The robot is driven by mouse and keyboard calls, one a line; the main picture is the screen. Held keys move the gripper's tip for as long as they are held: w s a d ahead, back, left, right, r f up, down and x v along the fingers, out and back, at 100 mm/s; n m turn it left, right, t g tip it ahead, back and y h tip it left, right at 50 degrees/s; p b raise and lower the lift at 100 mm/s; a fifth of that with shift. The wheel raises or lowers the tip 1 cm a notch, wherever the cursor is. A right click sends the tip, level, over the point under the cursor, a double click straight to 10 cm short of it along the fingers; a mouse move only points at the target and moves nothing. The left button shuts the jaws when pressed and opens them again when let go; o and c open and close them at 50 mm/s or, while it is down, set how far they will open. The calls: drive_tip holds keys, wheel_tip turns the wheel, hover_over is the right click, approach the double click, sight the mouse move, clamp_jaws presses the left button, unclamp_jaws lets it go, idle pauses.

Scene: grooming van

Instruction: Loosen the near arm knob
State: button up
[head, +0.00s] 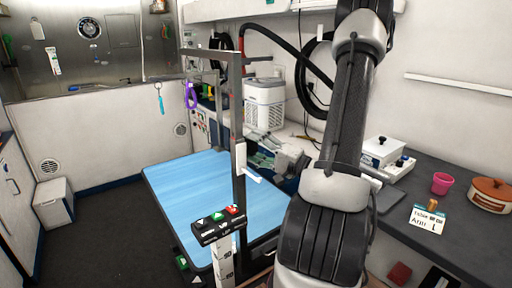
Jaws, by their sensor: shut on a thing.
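The near grooming arm (238,120) is a dark upright post at the near edge of the blue grooming table (183,185), with a bar running left from its top. A pale clamp (240,157) with a white piece sticking out to the right sits partway up the post. My gripper (258,145) reaches in from the right at clamp height. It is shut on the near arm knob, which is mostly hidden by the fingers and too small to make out. How far the knob is turned cannot be told.
A control box (219,224) with red and green buttons stands in front of the table. A purple loop (191,96) hangs by the far post. A white dryer (264,103) is behind. The right counter (465,230) holds a pink cup (441,184) and an orange-lidded pot (490,194).

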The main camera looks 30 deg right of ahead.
idle(0.4)
drive_tip(key=o, duration=1)
drive_tip(key=v, duration=1.2)
